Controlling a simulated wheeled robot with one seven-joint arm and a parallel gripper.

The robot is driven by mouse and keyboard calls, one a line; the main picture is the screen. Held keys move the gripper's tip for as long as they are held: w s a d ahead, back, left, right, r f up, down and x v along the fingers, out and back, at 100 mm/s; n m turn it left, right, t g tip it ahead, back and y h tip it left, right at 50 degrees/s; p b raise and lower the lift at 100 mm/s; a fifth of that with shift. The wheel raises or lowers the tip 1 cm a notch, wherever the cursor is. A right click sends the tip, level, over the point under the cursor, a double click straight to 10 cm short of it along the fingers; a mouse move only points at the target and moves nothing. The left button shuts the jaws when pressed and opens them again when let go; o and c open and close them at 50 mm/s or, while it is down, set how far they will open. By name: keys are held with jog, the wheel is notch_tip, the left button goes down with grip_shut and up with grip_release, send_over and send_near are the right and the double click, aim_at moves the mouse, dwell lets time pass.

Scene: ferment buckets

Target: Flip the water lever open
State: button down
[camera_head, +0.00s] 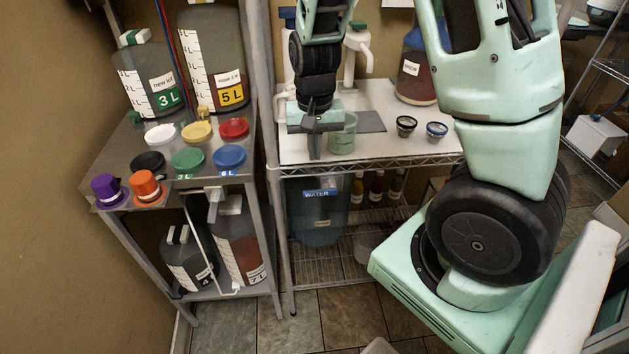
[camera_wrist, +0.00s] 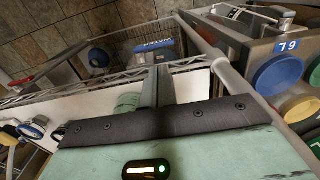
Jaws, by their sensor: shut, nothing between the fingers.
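A blue label reading "WATER" (camera_head: 320,193) is on a translucent blue container (camera_head: 316,225) below the bench top. The label also shows upside down in the wrist view (camera_wrist: 158,46). I cannot make out a lever on that container. A grey tap-like fitting (camera_head: 213,197) with a white tube sits at the left shelf's front edge. A metal fitting in the wrist view's upper right (camera_wrist: 268,16) may be the same one; its lever position is unclear. My gripper (camera_head: 314,152) is shut and empty, pointing down near the bench's front left. Its fingers show in the wrist view (camera_wrist: 165,82).
A green cup (camera_head: 342,138) stands just right of my gripper on the bench (camera_head: 385,148). Two small dark-rimmed jars are farther right. The left shelf (camera_head: 120,150) holds coloured lids and large jugs. A metal post (camera_head: 262,90) stands between shelf and bench.

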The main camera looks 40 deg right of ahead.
aim_at(313, 190)
notch_tip(313, 190, down, 10)
jog(key=shift+r, duration=0.1)
jog(key=shift+w, duration=0.15)
dwell(0.5)
